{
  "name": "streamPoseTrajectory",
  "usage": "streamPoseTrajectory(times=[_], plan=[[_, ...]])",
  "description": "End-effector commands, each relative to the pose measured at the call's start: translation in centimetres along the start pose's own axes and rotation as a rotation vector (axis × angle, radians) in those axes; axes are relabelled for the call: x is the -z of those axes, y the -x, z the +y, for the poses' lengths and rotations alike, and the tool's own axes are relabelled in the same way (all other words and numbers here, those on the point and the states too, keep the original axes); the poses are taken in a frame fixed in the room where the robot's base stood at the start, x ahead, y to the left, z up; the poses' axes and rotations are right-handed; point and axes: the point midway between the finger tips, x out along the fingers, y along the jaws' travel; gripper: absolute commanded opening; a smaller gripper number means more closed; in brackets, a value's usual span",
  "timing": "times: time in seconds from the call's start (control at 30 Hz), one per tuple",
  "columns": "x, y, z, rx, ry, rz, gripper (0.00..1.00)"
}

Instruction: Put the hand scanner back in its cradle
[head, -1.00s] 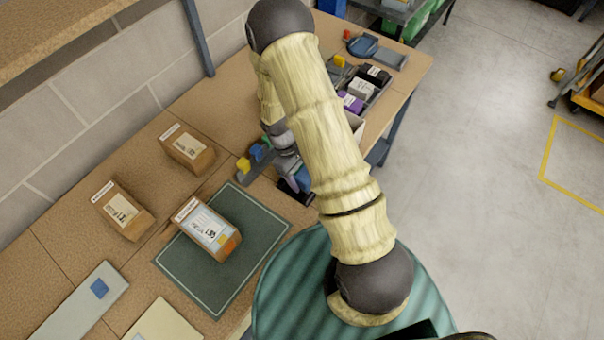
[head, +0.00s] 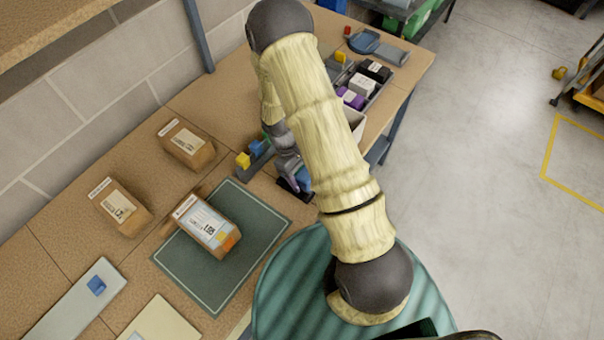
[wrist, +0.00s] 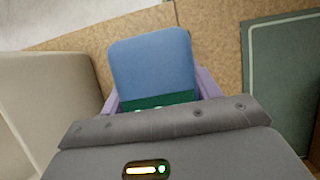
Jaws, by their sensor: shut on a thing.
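My gripper (head: 291,183) is low over the bench, just beyond the corner of the green mat. It is shut on a blue thing, which I take to be the hand scanner (head: 304,178). In the wrist view the scanner (wrist: 152,65) shows a blue face and a dark green lower part between the purple fingers (wrist: 208,84). A dark, flat-based holder (head: 299,195), likely the cradle, lies right under the gripper and scanner. My arm hides part of this spot. I cannot tell whether the scanner is seated in it.
The green mat (head: 188,262) carries a labelled carton (head: 208,226). Two more cartons (head: 187,145) (head: 121,203) stand near the wall. A grey rack (head: 259,157) with yellow and blue pieces is beside my gripper. A pale bin (head: 354,124) stands behind my arm.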

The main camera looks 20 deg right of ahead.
Motion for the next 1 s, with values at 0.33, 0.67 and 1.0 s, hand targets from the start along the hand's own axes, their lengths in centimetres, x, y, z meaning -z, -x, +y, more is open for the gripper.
streamPoseTrajectory(times=[0.33,0.67,1.0], plan=[[0.11,-0.19,-0.02,-0.001,0.001,0.0,0.31],[0.14,-0.18,-0.06,-0.001,0.002,0.001,0.87],[0.24,0.35,-0.03,-0.002,0.002,0.003,0.87]])
